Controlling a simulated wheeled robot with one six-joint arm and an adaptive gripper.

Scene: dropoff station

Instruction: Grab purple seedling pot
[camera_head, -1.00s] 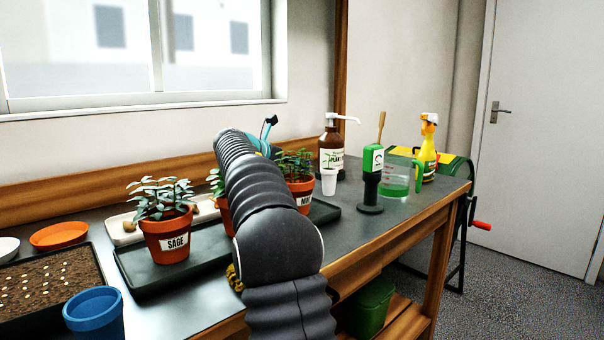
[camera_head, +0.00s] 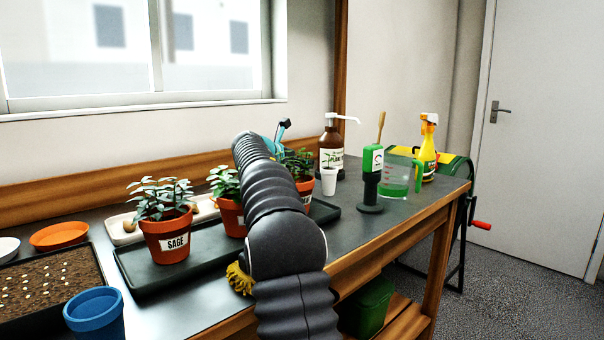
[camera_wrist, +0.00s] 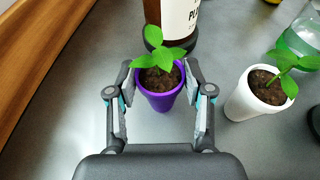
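The purple seedling pot (camera_wrist: 160,96), with dark soil and a green seedling, stands upright on the grey bench top in the wrist view. My gripper (camera_wrist: 160,112) is open, with one finger on each side of the pot. A gap shows between each finger and the pot.
A white seedling pot (camera_wrist: 257,94) stands close to the right finger. A brown pump bottle (camera_wrist: 172,18) stands just behind the purple pot.

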